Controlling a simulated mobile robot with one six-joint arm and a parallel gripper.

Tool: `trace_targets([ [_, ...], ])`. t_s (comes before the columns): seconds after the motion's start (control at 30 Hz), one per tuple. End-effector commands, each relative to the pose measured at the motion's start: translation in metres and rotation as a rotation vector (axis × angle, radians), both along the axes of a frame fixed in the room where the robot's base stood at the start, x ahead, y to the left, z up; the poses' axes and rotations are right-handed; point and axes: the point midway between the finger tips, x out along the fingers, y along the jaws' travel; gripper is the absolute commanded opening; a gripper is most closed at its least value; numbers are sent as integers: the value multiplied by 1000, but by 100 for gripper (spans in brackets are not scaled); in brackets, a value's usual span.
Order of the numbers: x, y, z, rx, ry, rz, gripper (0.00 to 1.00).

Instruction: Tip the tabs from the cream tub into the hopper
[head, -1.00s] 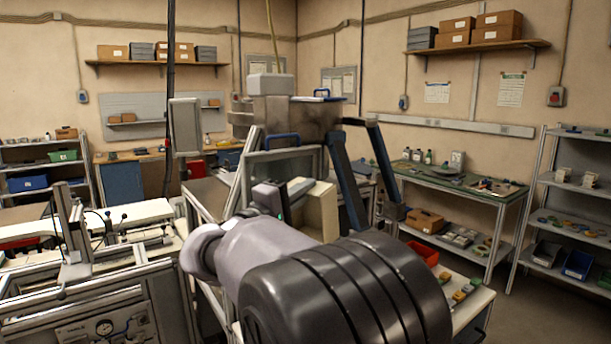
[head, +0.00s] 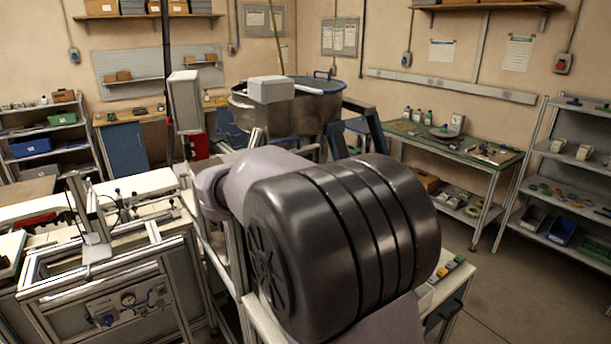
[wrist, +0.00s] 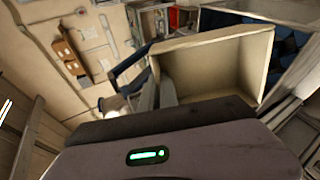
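The cream tub (wrist: 215,62) is close in front of the wrist camera, tilted, with its open side showing. The part of its inside that I can see is bare; its lower part is hidden behind my gripper's body. My gripper (wrist: 167,93) has a grey finger at the tub's left wall and looks shut on it. The hopper (head: 300,116) is the large metal vessel with a blue rim in the head view, beyond my arm. My arm hides the tub and gripper there. I cannot see any tabs clearly.
A grey box (head: 270,89) sits over the hopper's near left rim. A grey panel (head: 186,101) stands left of it. A framed machine bench (head: 105,270) is at the left, and a green-topped bench (head: 455,147) at the right. Open floor lies at the right.

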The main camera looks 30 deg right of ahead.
Motion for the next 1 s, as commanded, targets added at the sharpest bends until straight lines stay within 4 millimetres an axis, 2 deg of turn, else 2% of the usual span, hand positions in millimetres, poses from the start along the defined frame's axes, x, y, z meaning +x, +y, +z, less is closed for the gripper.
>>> trace_targets([
  [0.03, 0, -1, 9, 21, 9, -1, 0],
  [1.0, 0, -1, 20, 459, 169, -2, 0],
])
